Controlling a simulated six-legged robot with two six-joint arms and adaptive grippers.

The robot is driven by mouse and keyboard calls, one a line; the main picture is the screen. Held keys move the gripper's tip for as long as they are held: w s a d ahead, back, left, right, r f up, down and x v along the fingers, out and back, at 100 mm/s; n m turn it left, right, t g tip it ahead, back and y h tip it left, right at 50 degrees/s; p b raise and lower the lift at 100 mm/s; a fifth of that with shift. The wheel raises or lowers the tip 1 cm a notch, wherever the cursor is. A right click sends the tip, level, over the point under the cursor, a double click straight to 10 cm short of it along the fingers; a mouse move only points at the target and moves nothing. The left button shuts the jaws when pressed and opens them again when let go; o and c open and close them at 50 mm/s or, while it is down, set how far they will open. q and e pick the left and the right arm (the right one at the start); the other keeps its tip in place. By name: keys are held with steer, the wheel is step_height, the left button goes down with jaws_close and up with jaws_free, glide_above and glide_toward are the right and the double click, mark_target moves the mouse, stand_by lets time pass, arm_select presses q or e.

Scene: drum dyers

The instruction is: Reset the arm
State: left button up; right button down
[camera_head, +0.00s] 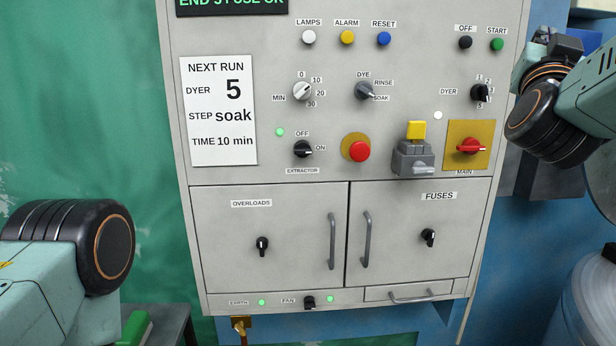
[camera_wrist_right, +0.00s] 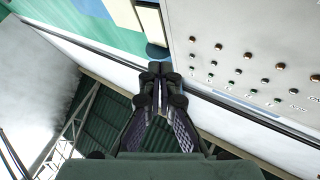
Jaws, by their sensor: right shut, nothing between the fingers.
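My right arm (camera_head: 560,110) comes in from the right edge of the head view, beside the upper right of a grey control panel (camera_head: 330,130). In the right wrist view my right gripper (camera_wrist_right: 160,68) is shut, its two dark fingers together with nothing between them. Part of my left arm (camera_head: 70,245) shows at the lower left of the head view, apart from the panel; its gripper is not in view.
The panel carries knobs, coloured buttons, a red mushroom button (camera_head: 359,150), a red main switch (camera_head: 470,146) and a yellow-topped grey block (camera_head: 414,150). Two doors with handles (camera_head: 332,240) sit below. A green wall (camera_head: 90,100) lies left. A pale drum (camera_head: 590,300) stands lower right.

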steer(key=w+a+f+n+g+y, duration=0.15)
steer(key=f+y, duration=0.25)
steer(key=f, duration=0.4)
steer(key=w+a+f+n+y, duration=0.2)
steer(key=a+f+n+y, duration=0.1)
steer(key=f, duration=0.4)
steer(key=s+a+f+n+g+y+b, duration=0.1)
steer(key=s+a+f+g, duration=0.1)
steer(key=f, duration=0.8)
steer(key=s+a+f+n+g+y+b, duration=0.1)
steer(key=s+f+g+y, duration=0.1)
steer(key=f, duration=0.7)
steer(key=s+a+f+n+g+y+b, duration=0.1)
steer(key=s+a+f+g, duration=0.15)
steer(key=f, duration=0.75)
steer(key=s+a+f+g+y+b, duration=0.1)
steer(key=s+f+g, duration=0.2)
steer(key=s+f, duration=0.6)
steer(key=s+a+f+g, duration=0.1)
steer(key=s+f+g, duration=0.2)
steer(key=s+f, duration=0.5)
steer(key=s+f+n+g+b, duration=0.1)
steer(key=s+f+g, duration=0.4)
steer(key=s+f, duration=0.9)
steer(key=s+a+b, duration=0.1)
steer(key=s, duration=0.3)
steer(key=shift+f+g+y, duration=0.2)
steer(key=shift+g+y, duration=0.1)
steer(key=shift+g, duration=0.1)
steer(key=shift+s, duration=0.1)
